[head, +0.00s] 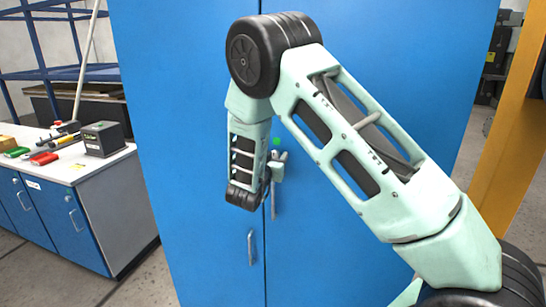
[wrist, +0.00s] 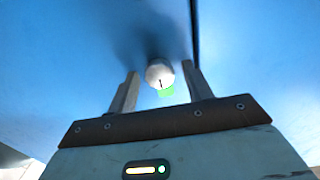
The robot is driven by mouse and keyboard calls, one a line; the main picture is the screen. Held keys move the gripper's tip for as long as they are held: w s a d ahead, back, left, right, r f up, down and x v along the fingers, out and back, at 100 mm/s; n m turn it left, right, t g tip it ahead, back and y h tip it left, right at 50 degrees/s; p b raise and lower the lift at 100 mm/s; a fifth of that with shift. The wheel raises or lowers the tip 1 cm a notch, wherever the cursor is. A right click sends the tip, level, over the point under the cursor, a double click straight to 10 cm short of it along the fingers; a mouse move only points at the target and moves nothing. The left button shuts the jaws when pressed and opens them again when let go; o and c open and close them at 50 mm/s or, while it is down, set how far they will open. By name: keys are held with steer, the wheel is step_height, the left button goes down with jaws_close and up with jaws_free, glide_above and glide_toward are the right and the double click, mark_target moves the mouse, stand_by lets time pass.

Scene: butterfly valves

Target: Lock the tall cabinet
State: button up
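The tall cabinet (head: 180,110) is blue with two doors that look closed, meeting at a vertical seam. In the wrist view a round silver lock knob (wrist: 159,72) with a dark slot sits on the blue door, left of the seam. My gripper (wrist: 160,78) is open, one finger on each side of the knob, with a gap visible on both sides. I cannot tell how deep the fingers reach. In the head view my gripper (head: 277,167) is at the door front near the seam, and the knob is hard to make out behind it.
Vertical handles are on the left door (head: 251,246) and near the seam (head: 273,200). A white-topped bench (head: 95,172) with tools and a dark box (head: 103,139) stands left. A yellow post (head: 505,140) stands right. Floor shows between bench and cabinet.

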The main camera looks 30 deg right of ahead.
steer(key=c, duration=0.9)
